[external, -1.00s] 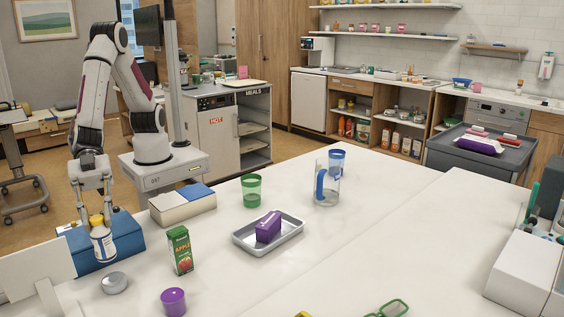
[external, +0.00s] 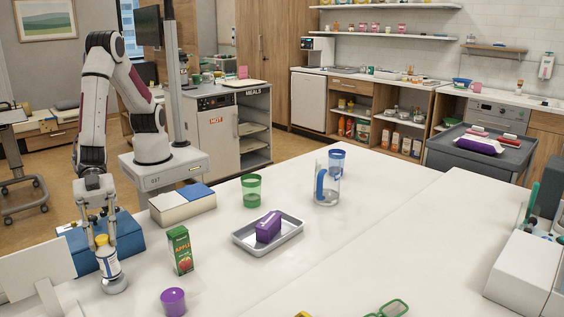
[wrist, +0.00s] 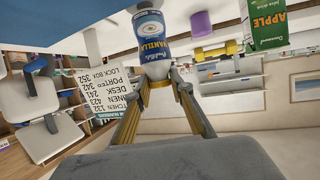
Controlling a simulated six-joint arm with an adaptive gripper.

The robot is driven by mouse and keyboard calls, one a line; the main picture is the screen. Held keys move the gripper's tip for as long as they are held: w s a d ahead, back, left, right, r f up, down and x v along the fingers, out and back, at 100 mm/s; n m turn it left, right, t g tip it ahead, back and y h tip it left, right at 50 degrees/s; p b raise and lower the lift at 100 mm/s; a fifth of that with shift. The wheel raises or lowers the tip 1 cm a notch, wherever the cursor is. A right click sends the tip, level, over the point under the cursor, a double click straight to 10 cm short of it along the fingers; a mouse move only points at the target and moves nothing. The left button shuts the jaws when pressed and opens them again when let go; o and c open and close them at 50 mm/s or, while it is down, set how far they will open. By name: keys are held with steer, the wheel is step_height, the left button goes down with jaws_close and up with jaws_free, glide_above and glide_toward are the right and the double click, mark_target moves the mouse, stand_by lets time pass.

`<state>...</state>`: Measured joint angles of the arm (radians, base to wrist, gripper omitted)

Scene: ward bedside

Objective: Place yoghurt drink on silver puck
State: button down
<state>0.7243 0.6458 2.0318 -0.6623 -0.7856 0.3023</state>
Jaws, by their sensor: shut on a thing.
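The yoghurt drink (external: 108,260) is a small white bottle with a blue label and a yellow cap. In the wrist view its label (wrist: 152,38) reads vanilla. My gripper (external: 102,241) is shut on the bottle at its cap end and holds it slightly tilted. In the wrist view my gripper's fingers (wrist: 160,92) are on both sides of the yellow cap. The silver puck (external: 115,286) lies on the white table, directly under the bottle's base and partly hidden by it. I cannot tell whether the base touches the puck.
A green apple juice carton (external: 180,251) stands right of the bottle, and a purple cylinder (external: 174,301) sits in front. A blue box (external: 128,236) is close behind my gripper. A white stand (external: 35,268) is at left. A metal tray (external: 278,248) lies farther right.

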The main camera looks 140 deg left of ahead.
steer(key=shift+f, duration=0.5)
steer(key=shift+f, duration=0.1)
steer(key=c, duration=1.8)
jaws_free()
steer(key=shift+o, duration=0.2)
steer(key=shift+s+a+r, duration=0.15)
steer(key=shift+s+r, duration=0.2)
steer(key=shift+s, duration=0.25)
steer(key=shift+v, duration=5.35)
